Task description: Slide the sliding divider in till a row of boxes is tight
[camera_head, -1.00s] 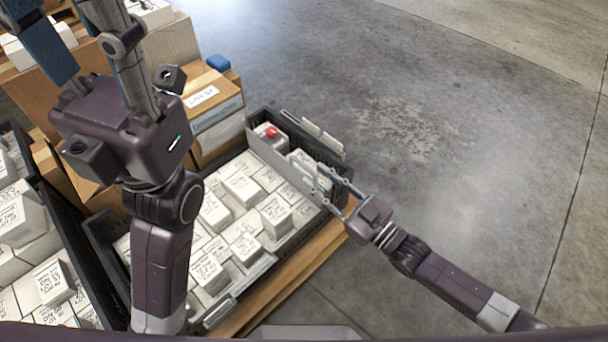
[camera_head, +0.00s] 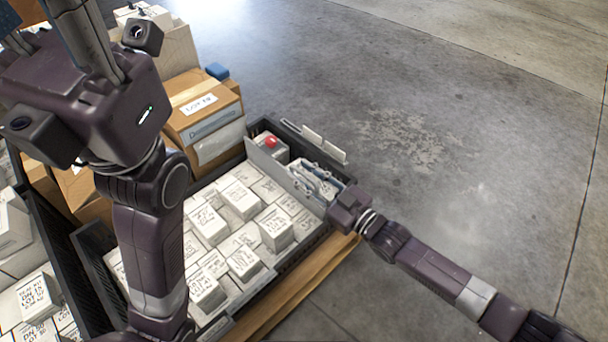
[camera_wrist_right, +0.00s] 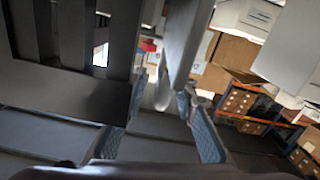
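The sliding divider (camera_head: 266,164) is a light grey panel standing across the black crate (camera_head: 93,262), with rows of white boxes (camera_head: 241,199) on its near side. Some small gaps show among the boxes. My right gripper (camera_head: 318,180) is low at the divider's right end. In the right wrist view its blue-padded fingers (camera_wrist_right: 160,138) are apart, with a grey upright panel edge between and above them. Whether they touch it is unclear. My left gripper (camera_head: 60,60) is raised over the left side, its fingers spread and their tips cut off by the frame.
A grey unit with a red button (camera_head: 271,142) sits behind the divider in the crate's far end. Cardboard boxes (camera_head: 205,115) stand beyond the crate's left side. Another crate of white boxes (camera_head: 38,292) is at lower left. Floor at the right is clear.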

